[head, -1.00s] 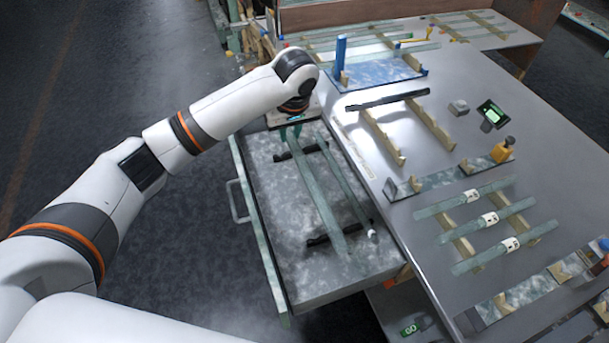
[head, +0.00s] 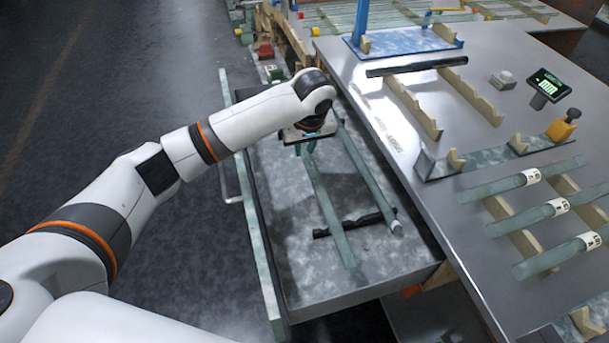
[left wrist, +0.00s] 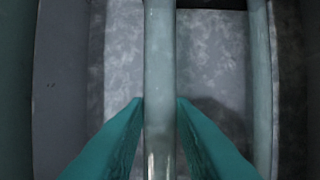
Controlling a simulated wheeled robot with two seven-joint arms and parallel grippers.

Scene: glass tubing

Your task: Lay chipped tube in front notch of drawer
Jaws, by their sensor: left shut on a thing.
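My left gripper (head: 306,148) is shut on a long pale green glass tube (head: 333,215) over the open drawer (head: 290,225). In the left wrist view the teal fingers (left wrist: 160,110) close on both sides of this tube (left wrist: 160,50). The tube runs lengthwise across the dark front rest (head: 350,224); I cannot tell whether it touches it. A second tube (head: 368,180) lies to its right, its near end by the rest's right end. No chip is clear on the held tube. The rear rest is hidden behind the gripper. My right gripper is out of view.
The grey bench (head: 450,215) borders the drawer on the right. It carries wooden racks, several labelled tubes (head: 525,180), a dark rod (head: 415,66), a small green display (head: 548,84) and a yellow block (head: 562,128). The drawer's left side is bare.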

